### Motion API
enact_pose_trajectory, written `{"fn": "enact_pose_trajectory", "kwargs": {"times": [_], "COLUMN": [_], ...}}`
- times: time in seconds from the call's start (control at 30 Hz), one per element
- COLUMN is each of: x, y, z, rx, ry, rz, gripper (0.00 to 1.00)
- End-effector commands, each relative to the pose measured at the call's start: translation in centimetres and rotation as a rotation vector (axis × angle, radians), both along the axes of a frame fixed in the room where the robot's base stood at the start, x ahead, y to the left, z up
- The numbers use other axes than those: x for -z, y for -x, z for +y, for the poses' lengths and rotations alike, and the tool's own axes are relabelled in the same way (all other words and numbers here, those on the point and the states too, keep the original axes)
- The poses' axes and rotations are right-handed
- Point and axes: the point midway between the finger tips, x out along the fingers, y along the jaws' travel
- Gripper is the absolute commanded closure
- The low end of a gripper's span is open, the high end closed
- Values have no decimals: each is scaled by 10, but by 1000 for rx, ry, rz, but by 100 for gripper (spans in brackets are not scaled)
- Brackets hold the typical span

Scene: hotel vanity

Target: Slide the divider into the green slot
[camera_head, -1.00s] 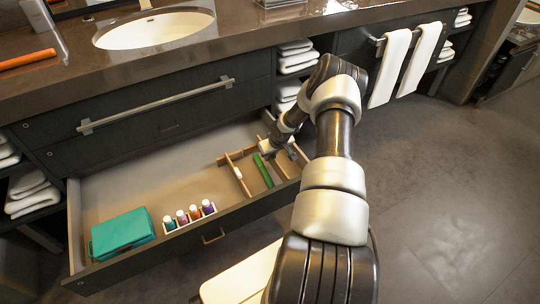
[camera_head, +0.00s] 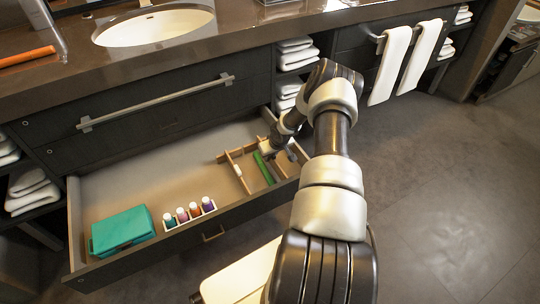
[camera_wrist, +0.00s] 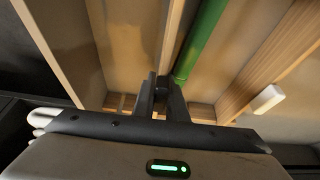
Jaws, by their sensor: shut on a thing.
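My gripper (camera_wrist: 163,92) is shut on the divider (camera_wrist: 173,40), a thin upright wooden board, in the wrist view. The green slot (camera_wrist: 202,40) is a long green strip just right of the divider there, running nearly parallel to it. A narrow gap shows between them in the picture; I cannot tell the divider's height above the drawer floor. In the head view, the green slot (camera_head: 264,168) lies in the right part of the open drawer, and my gripper (camera_head: 272,150) is at its far end. The arm hides much of the divider there.
A wooden rail (camera_head: 234,166) with a small white piece stands left of the slot. The open drawer (camera_head: 150,185) also holds a teal box (camera_head: 122,230) and several small bottles (camera_head: 190,213) in a white holder. The drawer's middle is clear.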

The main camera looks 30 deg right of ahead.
Motion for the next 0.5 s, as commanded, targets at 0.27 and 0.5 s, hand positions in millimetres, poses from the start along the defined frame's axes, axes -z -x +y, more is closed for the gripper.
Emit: {"fn": "enact_pose_trajectory", "kwargs": {"times": [0.27,0.5], "x": [6,10], "y": [0,0], "z": [0,0], "rx": [0,0], "ry": [-1,0], "rz": [0,-1], "gripper": [100,100]}}
